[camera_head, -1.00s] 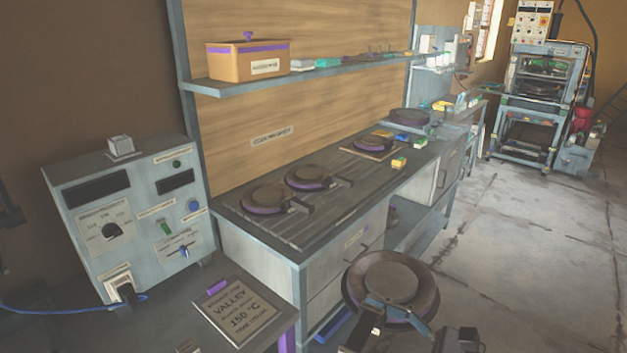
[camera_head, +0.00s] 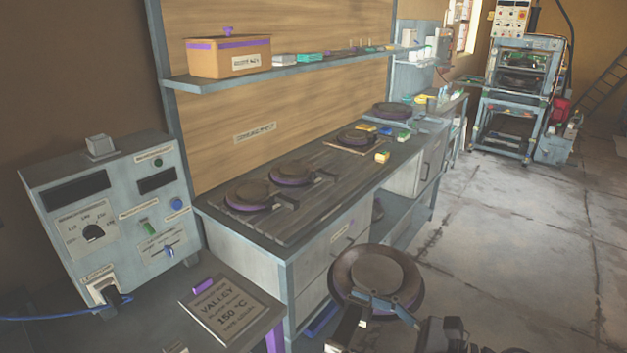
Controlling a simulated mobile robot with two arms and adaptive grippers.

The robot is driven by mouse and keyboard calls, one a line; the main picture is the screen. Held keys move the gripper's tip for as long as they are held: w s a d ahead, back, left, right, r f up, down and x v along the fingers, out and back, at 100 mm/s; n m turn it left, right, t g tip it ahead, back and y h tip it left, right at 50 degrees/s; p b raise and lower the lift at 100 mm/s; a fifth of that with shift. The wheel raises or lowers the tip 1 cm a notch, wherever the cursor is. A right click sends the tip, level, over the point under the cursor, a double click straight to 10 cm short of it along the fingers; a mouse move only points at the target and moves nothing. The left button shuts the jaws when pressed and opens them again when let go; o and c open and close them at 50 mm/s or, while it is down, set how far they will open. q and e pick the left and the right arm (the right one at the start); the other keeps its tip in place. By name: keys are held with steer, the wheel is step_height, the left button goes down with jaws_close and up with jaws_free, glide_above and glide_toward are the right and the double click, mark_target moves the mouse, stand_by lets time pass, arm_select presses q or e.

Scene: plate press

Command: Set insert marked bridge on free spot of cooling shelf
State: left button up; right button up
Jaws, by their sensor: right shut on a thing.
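My right gripper (camera_head: 388,301) is shut on a round dark insert (camera_head: 366,268) with a purple underside, held in front of the counter at the bottom of the view. Its mark cannot be read. The cooling shelf looks to be the dark slatted counter top (camera_head: 325,186), below a small label on the wooden back board. My left gripper is not in view.
Further along the counter are a round piece on a wooden board (camera_head: 352,148), a yellow block (camera_head: 382,156) and another round piece (camera_head: 393,109). Open floor lies right.

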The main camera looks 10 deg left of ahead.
mark_target(338, 337)
steer(key=shift+s+a+f+m+t+h, duration=0.2)
steer(key=shift+s+a+f+m+t, duration=0.1)
steer(key=shift+s+a+f+t, duration=0.25)
steer(key=shift+s+a+f+m+t+h, duration=0.2)
steer(key=shift+s+a+f+m+t, duration=0.2)
steer(key=shift+s, duration=0.2)
steer(key=shift+s+a+m+t+h, duration=0.1)
steer(key=shift+s+m+t+h, duration=0.2)
steer(key=shift+t, duration=0.15)
steer(key=shift+s+f+m+t+h, duration=0.1)
steer(key=shift+s+m+t+h, duration=0.2)
steer(key=shift+t, duration=0.3)
steer(key=shift+s+d+f+m+t+h, duration=0.15)
steer(key=shift+d+m+t+h, duration=0.15)
steer(key=shift+m+t, duration=0.15)
steer(key=shift+s+d+f+m+t+h, duration=0.1)
steer(key=shift+d+m+t+h, duration=0.25)
steer(key=shift+t, duration=0.1)
steer(key=s+d+m+t+h, duration=0.3)
steer(key=d+m+h, duration=0.2)
steer(key=d, duration=0.5)
steer(key=s+d+m+t+h, duration=0.3)
steer(key=d+m+h, duration=0.2)
steer(key=d+h, duration=0.4)
steer(key=shift+d+f+t, duration=0.3)
steer(key=shift+d+f, duration=0.15)
